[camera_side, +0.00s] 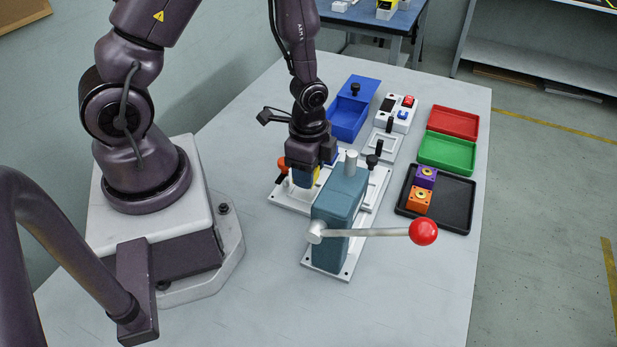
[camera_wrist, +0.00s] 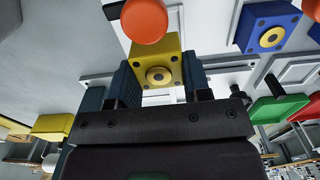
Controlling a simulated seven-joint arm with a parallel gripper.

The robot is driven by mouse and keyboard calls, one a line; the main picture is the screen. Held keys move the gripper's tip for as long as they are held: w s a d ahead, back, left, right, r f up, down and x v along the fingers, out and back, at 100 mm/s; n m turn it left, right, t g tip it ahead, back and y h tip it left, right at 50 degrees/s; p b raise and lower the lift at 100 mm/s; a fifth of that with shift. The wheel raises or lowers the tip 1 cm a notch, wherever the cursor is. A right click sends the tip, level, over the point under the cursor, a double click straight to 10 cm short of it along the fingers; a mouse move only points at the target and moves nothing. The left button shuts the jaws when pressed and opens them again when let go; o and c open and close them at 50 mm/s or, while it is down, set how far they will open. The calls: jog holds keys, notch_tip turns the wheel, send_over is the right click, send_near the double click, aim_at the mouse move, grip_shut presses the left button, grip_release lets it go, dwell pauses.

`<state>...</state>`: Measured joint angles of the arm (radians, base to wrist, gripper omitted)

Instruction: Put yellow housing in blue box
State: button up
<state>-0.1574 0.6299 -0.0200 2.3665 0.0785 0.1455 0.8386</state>
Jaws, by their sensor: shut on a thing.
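My gripper (camera_side: 303,178) is over the white fixture plate, behind the teal press. In the wrist view its two fingers (camera_wrist: 158,82) are shut on the yellow housing (camera_wrist: 172,47), a square block with a round centre hole. The blue box (camera_side: 344,132) stands behind the gripper, slightly right.
The teal press (camera_side: 338,205) with its red-balled lever (camera_side: 423,232) stands in front. An orange knob (camera_wrist: 144,20) is close to the housing. A blue housing (camera_wrist: 268,26) is nearby. Right are red (camera_side: 453,122) and green (camera_side: 447,152) trays and a black tray (camera_side: 455,207) with purple and orange housings.

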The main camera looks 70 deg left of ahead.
notch_tip(320, 180, up, 6)
jog(key=shift+f, duration=0.1)
jog(key=shift+w+a+r, duration=0.1)
jog(key=shift+w+r, duration=0.1)
jog(key=shift+r, duration=0.05)
jog(key=w+a+f, duration=0.2)
jog(key=w+a, duration=0.6)
jog(key=a, duration=0.1)
jog(key=w+a+f, duration=0.2)
jog(key=w+a, duration=0.5)
jog(key=a, duration=0.1)
jog(key=shift+f, duration=2.4)
jog(key=shift+s+d+f, duration=0.1)
jog(key=shift+f, duration=0.1)
jog(key=o, duration=1.1)
jog(key=shift+d, duration=0.15)
jog(key=shift+c, duration=0.2)
jog(key=c, duration=0.3)
jog(key=shift+c, duration=0.2)
